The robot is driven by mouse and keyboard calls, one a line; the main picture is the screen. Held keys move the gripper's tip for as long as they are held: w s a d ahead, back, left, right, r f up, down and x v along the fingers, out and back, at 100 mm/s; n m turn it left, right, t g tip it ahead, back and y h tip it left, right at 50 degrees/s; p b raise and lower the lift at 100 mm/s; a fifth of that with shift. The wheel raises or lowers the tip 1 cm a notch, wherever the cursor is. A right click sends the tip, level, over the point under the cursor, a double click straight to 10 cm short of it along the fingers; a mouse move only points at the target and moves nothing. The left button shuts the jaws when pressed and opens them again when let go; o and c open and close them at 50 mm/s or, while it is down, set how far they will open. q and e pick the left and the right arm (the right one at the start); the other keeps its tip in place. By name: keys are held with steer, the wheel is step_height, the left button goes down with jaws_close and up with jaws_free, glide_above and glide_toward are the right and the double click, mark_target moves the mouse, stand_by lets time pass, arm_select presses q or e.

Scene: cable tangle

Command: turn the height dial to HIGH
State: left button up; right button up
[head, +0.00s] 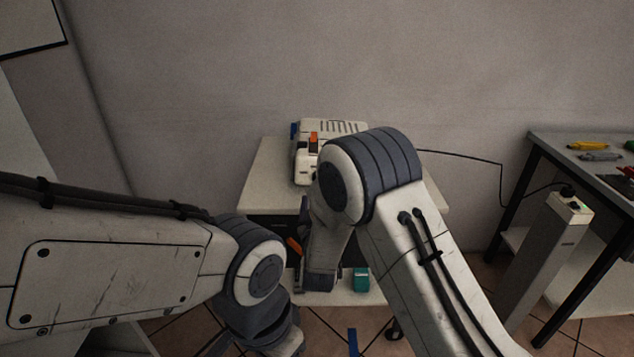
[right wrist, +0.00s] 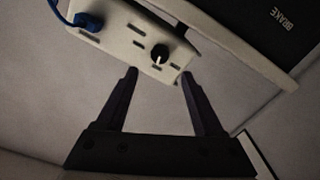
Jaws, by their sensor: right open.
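The height dial (right wrist: 159,54), a small black knob with a light pointer mark, is on a white control box (right wrist: 130,36) in the right wrist view. No HIGH label is readable there. My right gripper (right wrist: 159,73) is open, its two dark fingers pointing at the box with the dial between and just beyond their tips. Nothing is between the fingers.
A blue plug and cable (right wrist: 88,22) join the box beside the dial. A dark panel marked BRAKE (right wrist: 270,25) is close by. A cream device (head: 340,128) stands on a small cart (head: 265,175). A black cable runs to a power post (head: 545,255) beside a tool bench (head: 600,165).

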steer(key=w, duration=0.8)
steer(key=shift+w, duration=0.1)
jaws_close()
